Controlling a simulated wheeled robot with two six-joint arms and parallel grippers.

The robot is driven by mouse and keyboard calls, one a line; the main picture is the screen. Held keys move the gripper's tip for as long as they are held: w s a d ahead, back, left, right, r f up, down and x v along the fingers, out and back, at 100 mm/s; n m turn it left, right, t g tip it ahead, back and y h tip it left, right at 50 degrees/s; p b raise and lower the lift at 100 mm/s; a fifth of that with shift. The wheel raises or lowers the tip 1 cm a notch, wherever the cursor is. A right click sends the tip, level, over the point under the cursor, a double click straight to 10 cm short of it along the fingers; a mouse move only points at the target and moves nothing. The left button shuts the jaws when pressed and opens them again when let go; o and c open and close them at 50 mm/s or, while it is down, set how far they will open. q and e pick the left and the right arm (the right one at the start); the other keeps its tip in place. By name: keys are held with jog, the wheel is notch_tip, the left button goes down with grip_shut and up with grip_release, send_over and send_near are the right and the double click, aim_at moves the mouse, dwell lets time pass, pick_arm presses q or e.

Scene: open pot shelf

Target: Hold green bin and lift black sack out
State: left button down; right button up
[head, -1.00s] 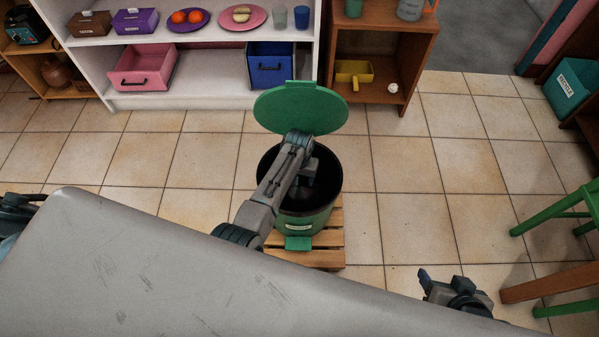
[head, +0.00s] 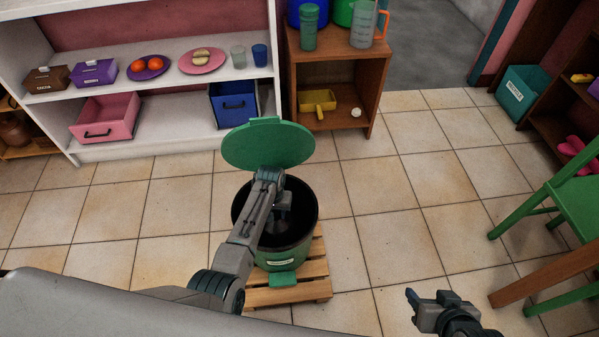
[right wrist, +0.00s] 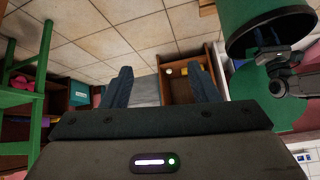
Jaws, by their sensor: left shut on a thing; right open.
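The green bin (head: 290,258) stands upright on a wooden pallet in the head view, its round green lid (head: 268,143) raised at the back. A black sack (head: 297,238) lines its dark inside. My left gripper (head: 283,204) reaches over the rim into the bin's mouth and is shut on the sack; its fingertips are hard to make out in the dark. My right gripper (head: 428,302) is open and empty, to the right of the bin and apart from it. In the right wrist view its fingers (right wrist: 163,86) are spread, with the bin (right wrist: 262,12) at upper right.
The slatted pallet (head: 314,289) is under the bin. A white shelf (head: 170,146) and a brown cabinet (head: 368,90) stand behind. A green chair (head: 565,200) is at the right. Tiled floor between bin and chair is clear.

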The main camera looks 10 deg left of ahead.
jog(key=w+a+f+m+g+y, duration=0.25)
jog(key=w+a+f+m, duration=0.2)
jog(key=w+f, duration=0.55)
jog(key=m+g+y, duration=0.6)
jog(key=m+y, duration=0.4)
jog(key=m, duration=0.1)
send_near(311, 134)
jog(key=shift+t, duration=0.25)
jog(key=x, duration=1.2)
jog(key=shift+a+f, duration=0.2)
grip_shut()
